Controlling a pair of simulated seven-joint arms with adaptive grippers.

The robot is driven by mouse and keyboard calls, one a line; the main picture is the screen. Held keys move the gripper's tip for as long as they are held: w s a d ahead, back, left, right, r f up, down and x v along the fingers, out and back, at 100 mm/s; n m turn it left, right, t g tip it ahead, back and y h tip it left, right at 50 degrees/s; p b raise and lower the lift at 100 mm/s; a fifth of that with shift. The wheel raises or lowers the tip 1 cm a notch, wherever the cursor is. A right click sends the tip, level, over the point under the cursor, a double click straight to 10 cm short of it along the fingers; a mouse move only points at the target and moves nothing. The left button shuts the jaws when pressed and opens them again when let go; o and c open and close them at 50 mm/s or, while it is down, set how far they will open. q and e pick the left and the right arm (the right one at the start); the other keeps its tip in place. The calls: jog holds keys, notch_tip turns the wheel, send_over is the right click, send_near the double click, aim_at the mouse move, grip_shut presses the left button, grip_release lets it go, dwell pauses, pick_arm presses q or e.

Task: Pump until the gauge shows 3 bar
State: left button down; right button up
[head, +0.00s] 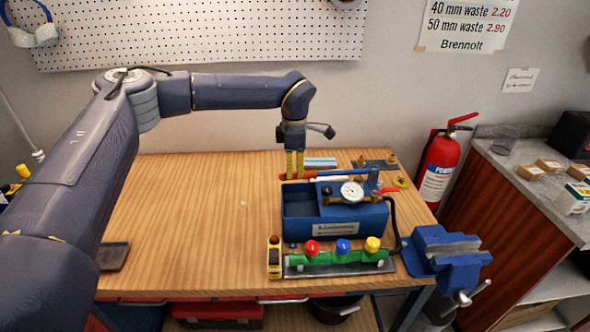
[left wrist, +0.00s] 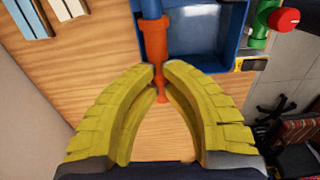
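The blue test pump (head: 296,226) stands on the right half of the bench, an open box. Its round white gauge (head: 351,191) sits on top; the needle is too small to read. The pump lever is a blue bar with an orange handle (head: 310,174), lying low and pointing left. My left gripper (head: 294,177) points down at this handle. In the left wrist view its yellow fingers (left wrist: 158,70) close in on both sides of the orange handle (left wrist: 155,42), apparently touching it. My right gripper is out of view.
A blue vise (head: 447,255) is at the right front corner. The bench's left half is mostly clear.

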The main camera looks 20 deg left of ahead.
pick_arm(q)
notch_tip(320, 180, up, 14)
jog(key=d, duration=0.2)
jog(key=shift+w+f, duration=0.25)
jog(key=shift+w, duration=0.15)
notch_tip(320, 180, up, 5)
dwell(0.6)
